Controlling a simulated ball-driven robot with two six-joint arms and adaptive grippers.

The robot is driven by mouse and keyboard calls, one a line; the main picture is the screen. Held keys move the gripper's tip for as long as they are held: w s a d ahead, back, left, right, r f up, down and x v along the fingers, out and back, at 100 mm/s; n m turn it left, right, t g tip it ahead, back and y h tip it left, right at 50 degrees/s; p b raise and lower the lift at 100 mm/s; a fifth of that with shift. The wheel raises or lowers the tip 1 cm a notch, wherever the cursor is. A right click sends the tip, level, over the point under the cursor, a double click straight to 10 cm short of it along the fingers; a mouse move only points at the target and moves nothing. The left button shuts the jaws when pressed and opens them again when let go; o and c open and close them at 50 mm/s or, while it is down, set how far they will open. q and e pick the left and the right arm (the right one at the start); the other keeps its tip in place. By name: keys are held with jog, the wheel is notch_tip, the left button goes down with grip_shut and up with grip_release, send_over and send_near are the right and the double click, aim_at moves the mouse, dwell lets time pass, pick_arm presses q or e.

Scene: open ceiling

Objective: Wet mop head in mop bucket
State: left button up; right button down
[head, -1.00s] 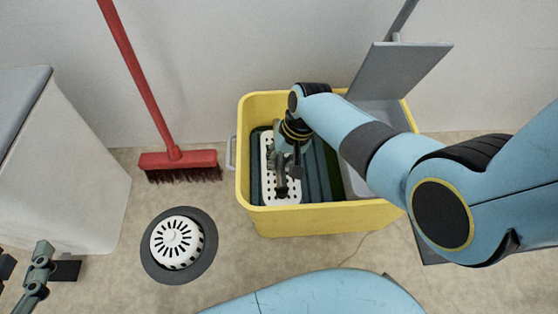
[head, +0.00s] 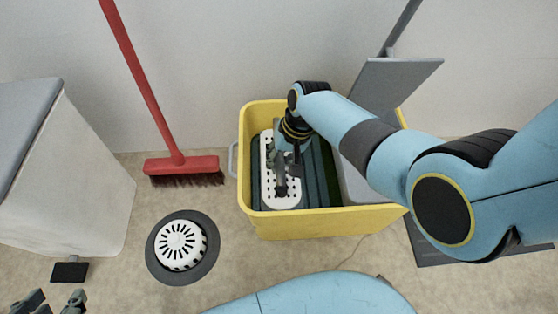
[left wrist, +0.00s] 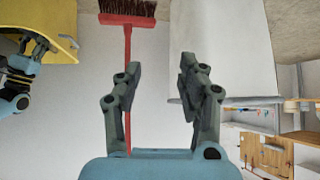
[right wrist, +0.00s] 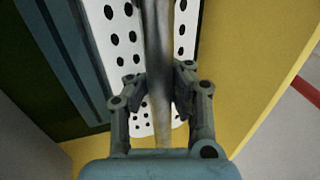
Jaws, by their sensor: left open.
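A yellow mop bucket (head: 325,224) stands against the wall. Inside its left part is a white perforated mop head (head: 267,185), lying low between the walls beside dark blue-green ribs. My right gripper (head: 285,172) reaches down into the bucket over the mop head. In the right wrist view, its fingers (right wrist: 160,80) are closed on a grey mop pole (right wrist: 159,35) in front of the white plate (right wrist: 118,35). Whether the mop head touches liquid is hidden. My left gripper (head: 50,302) is empty and open at the lower left; its spread fingers show in the left wrist view (left wrist: 157,80).
A red broom (head: 185,165) leans on the wall left of the bucket. A white drain cover (head: 181,246) lies in the floor. A white cabinet (head: 80,185) stands at the left. A grey plate (head: 395,85) on a pole rises over the bucket's right part.

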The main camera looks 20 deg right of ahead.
aim_at(279, 157)
jog(key=shift+w+r+p, duration=0.1)
jog(key=shift+r+p, duration=0.25)
jog(key=shift+r, duration=0.4)
jog(key=shift+r+p, duration=0.6)
jog(key=shift+r, duration=0.25)
pick_arm(q)
jog(key=r+g, duration=0.3)
jog(key=r, duration=0.1)
jog(key=shift+s+a, duration=0.1)
jog(key=shift+s, duration=0.15)
pick_arm(e)
jog(key=shift+f, duration=0.1)
